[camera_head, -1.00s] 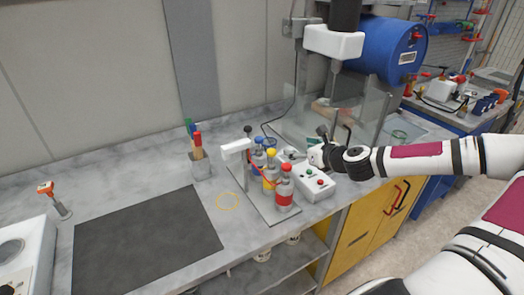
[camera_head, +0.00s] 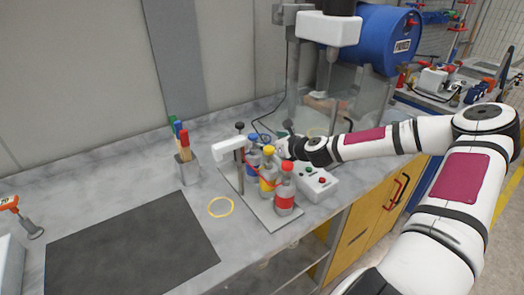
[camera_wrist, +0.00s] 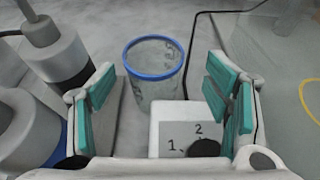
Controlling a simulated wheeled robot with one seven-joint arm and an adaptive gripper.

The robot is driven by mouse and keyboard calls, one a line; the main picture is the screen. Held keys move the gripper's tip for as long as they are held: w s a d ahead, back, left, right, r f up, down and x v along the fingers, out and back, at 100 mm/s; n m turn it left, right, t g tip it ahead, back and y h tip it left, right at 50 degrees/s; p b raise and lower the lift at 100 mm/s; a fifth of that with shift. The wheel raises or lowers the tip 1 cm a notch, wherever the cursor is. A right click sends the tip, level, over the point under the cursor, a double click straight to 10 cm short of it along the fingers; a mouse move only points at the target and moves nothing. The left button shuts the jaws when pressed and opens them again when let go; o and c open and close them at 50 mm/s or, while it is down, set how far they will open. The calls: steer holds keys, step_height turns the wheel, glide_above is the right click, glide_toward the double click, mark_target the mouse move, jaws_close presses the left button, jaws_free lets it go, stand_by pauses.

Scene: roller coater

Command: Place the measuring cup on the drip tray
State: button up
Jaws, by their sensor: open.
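The measuring cup (camera_wrist: 153,82) is a clear cup with a blue rim. It stands upright on the grey marbled counter in the wrist view, and appears between and just beyond my fingers. My gripper (camera_wrist: 162,88) is open and empty, with teal pads on both sides of the view. In the head view my gripper (camera_head: 282,147) is low behind the capped bottles, and the cup cannot be made out there. I cannot tell with certainty which surface is the drip tray.
Bottles with blue, yellow and red (camera_head: 285,190) caps stand on a plate beside my gripper. A white control box (camera_head: 315,182) is close in front. A pen holder (camera_head: 187,168), yellow ring (camera_head: 221,207) and dark mat (camera_head: 130,250) lie left. Clear panels (camera_head: 360,105) stand behind.

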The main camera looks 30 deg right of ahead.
mark_target(259, 140)
steer(key=shift+a+x, duration=0.2)
steer(key=shift+x, duration=1.15)
steer(key=shift+a+x, duration=0.2)
steer(key=shift+x, duration=1.2)
steer(key=shift+s, duration=0.1)
steer(key=c, duration=1.2)
steer(key=shift+c, duration=0.2)
